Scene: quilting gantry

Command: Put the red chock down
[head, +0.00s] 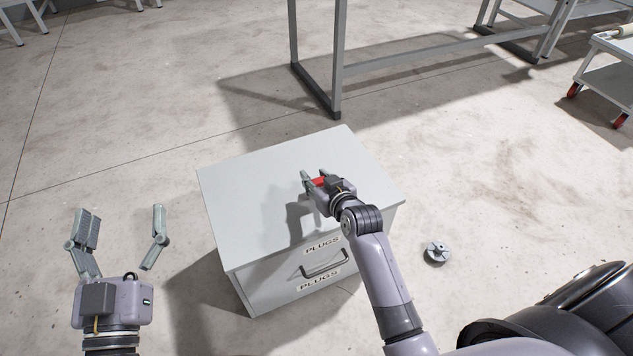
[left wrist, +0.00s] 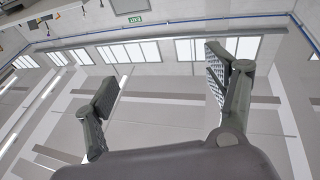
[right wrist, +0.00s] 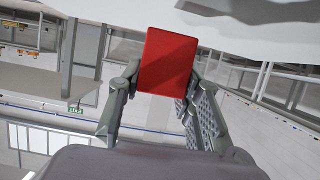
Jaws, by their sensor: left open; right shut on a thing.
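The red chock (right wrist: 167,62) is between the fingers of my right gripper (right wrist: 160,100), which is shut on it. In the head view the red chock (head: 319,182) shows as a small red patch between the fingers of my right gripper (head: 318,178), over the top of the grey cabinet (head: 250,190). I cannot tell whether the chock touches the cabinet top. My left gripper (head: 121,228) is open and empty, to the left of the cabinet; its spread fingers also show in the left wrist view (left wrist: 165,95).
The cabinet front has drawers labelled PLUGS and a dark handle (head: 325,265). A small grey round part (head: 437,251) lies on the floor to the right. A metal frame (head: 338,60) stands behind, and a cart (head: 610,80) is at far right. The cabinet top is otherwise clear.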

